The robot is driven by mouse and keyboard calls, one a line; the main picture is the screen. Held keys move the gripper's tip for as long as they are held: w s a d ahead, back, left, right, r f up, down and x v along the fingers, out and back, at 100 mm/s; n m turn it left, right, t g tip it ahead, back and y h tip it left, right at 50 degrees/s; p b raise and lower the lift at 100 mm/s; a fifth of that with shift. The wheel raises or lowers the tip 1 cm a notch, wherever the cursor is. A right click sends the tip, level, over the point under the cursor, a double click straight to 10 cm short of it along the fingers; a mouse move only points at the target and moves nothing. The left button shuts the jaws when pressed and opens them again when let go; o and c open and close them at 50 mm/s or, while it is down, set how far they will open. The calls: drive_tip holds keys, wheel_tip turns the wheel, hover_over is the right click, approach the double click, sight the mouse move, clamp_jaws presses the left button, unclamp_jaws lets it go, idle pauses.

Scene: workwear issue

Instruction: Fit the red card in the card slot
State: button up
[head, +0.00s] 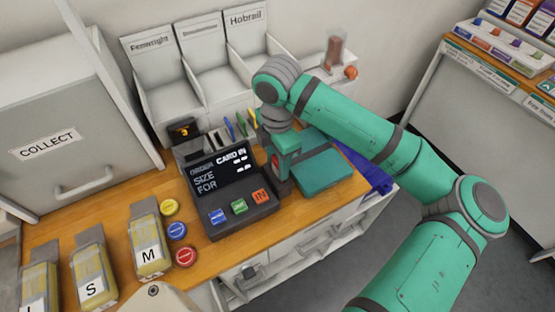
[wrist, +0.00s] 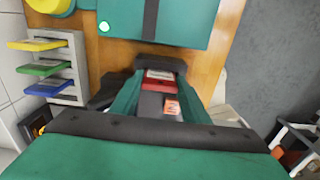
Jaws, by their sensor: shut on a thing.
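My gripper (head: 282,160) is at the right side of the dark order terminal (head: 228,212), pointing down. It is shut on the red card (wrist: 160,85), which shows between the two green fingers in the wrist view. A small red patch of the card (head: 275,161) shows in the head view. A dark slot block with a pale label (wrist: 160,73) lies right at the card in the wrist view. I cannot tell how far the card sits in the slot. The terminal screen (head: 221,170) reads "CARD IN" at its top.
Yellow, green and blue cards stand in a rack (wrist: 70,85), also behind the terminal. A teal box (head: 318,168) lies right of my gripper. Red (head: 186,256), blue and yellow discs and bagged items (head: 150,245) lie left of the terminal. White bins (head: 205,90) stand behind.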

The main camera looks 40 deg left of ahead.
idle(0.4)
drive_tip(key=o, duration=1.1)
drive_tip(key=shift+r, duration=0.1)
drive_tip(key=shift+r, duration=4.4)
drive_tip(key=shift+w, duration=0.1)
